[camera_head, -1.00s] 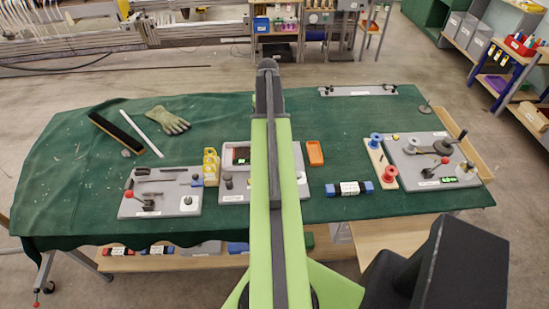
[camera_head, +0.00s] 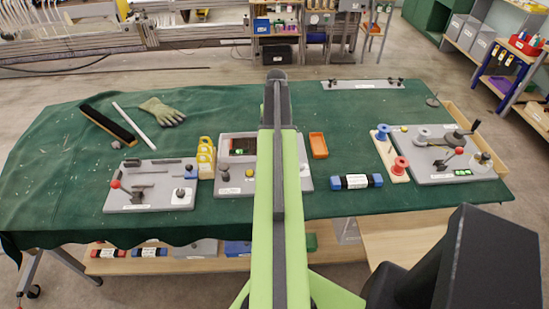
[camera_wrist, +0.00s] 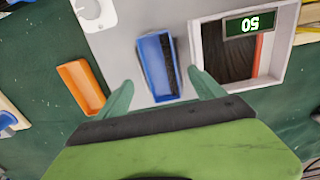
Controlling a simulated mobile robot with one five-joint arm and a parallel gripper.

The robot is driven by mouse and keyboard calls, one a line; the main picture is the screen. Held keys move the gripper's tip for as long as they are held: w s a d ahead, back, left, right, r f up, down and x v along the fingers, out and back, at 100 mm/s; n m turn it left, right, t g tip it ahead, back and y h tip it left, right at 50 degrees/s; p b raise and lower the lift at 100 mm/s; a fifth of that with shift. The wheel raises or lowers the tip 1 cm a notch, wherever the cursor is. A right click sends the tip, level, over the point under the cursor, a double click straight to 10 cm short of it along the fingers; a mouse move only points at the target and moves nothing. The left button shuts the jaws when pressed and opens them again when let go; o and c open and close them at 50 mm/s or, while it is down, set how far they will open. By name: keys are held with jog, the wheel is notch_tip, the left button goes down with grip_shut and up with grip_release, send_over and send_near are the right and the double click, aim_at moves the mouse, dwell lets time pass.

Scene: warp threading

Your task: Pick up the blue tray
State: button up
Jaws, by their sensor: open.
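The blue tray (camera_wrist: 157,64) is a small, narrow open tray with a dark strip along its right inner side. In the wrist view it lies on a light grey board (camera_wrist: 115,46). My gripper (camera_wrist: 161,77) is open, with one greenish finger on each side of the tray's near part. Gaps show between the fingers and the tray, and nothing is held. I cannot tell the height of the fingertips above the board. In the head view, my green arm hides both the blue tray and the gripper.
An orange tray (camera_wrist: 80,87) lies on the green cloth left of the gripper; it also shows in the head view (camera_head: 318,145). A framed window with a display (camera_wrist: 250,23) is close on the right. Yellow blocks (camera_head: 206,158) and a blue-ended roll (camera_head: 357,181) are nearby.

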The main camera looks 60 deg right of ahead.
jog(key=shift+f, duration=0.15)
notch_tip(320, 180, down, 5)
jog(key=b, duration=0.5)
jog(key=shift+w+d+f, duration=0.1)
jog(key=shift+f, duration=0.1)
jog(key=shift+r, duration=0.2)
grip_shut()
